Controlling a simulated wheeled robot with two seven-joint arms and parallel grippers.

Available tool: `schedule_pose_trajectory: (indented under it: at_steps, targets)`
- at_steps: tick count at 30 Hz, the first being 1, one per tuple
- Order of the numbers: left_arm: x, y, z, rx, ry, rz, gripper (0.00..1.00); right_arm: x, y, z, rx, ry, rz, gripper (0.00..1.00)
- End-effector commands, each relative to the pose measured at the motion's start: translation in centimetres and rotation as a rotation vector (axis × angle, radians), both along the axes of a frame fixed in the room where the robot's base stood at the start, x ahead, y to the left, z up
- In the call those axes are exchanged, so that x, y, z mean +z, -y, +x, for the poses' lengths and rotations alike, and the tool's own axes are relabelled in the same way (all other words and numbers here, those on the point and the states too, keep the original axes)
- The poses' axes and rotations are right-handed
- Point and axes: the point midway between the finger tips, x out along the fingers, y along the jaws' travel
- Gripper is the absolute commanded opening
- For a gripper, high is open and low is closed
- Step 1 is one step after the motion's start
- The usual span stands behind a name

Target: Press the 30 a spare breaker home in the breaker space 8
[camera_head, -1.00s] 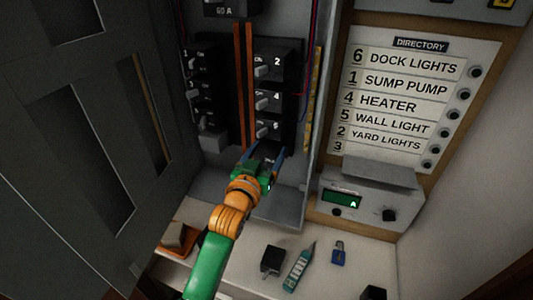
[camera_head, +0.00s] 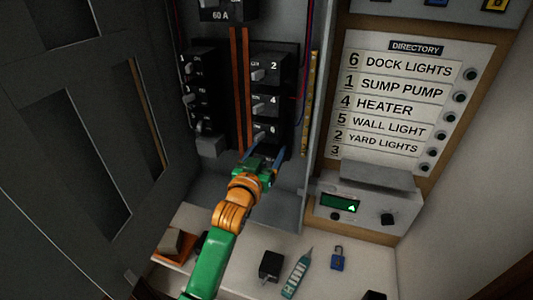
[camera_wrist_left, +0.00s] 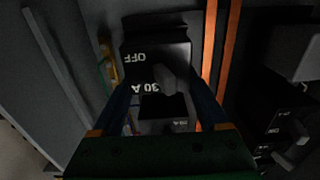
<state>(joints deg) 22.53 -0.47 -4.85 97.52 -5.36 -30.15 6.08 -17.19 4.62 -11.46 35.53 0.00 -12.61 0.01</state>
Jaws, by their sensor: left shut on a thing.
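The 30 A spare breaker (camera_wrist_left: 140,70) is black with a grey lever and white OFF and 30 A marks in the left wrist view. My left gripper (camera_head: 263,163) is shut on it, one blue finger on each side; it also shows in the left wrist view (camera_wrist_left: 165,100). In the head view the gripper is at the bottom of the panel's right breaker column, just below breaker 6 (camera_head: 266,132). The gripper mostly hides breaker space 8 and the held breaker there. I cannot tell how deep the breaker sits. My right gripper is not in view.
Orange bars (camera_head: 240,85) run between the breaker columns. The open panel door (camera_head: 60,150) is at the left. A directory board (camera_head: 400,100) and a box with a green display (camera_head: 345,205) are at the right. A tester (camera_head: 298,272) and a blue padlock (camera_head: 338,258) lie on the shelf below.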

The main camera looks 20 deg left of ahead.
Motion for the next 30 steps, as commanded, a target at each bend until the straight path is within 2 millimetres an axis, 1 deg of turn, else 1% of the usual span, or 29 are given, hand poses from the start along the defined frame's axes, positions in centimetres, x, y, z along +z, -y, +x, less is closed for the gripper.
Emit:
schedule_pose_trajectory:
  at_steps: [10,11,12,13,20,24,30]
  targets:
    - [0.2,0.0,0.5,0.0,0.004,0.0,0.17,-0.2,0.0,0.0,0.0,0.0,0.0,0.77]
    - [0.2,0.0,0.5,0.0,0.005,0.0,0.82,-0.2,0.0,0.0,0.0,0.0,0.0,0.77]
    - [0.2,0.0,0.5,0.0,0.005,0.0,0.93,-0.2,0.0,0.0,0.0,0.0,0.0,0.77]
    - [0.2,0.0,0.5,0.0,0.004,0.0,1.0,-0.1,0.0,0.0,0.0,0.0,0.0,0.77]
    - [0.1,0.0,0.4,0.0,0.001,0.0,1.0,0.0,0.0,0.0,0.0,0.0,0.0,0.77]
    - [0.4,0.0,-1.0,0.0,-0.002,0.0,1.0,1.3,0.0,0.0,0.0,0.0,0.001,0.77]
    - [0.3,-0.1,-3.2,0.0,-0.002,0.0,1.0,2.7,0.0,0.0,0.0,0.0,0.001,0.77]
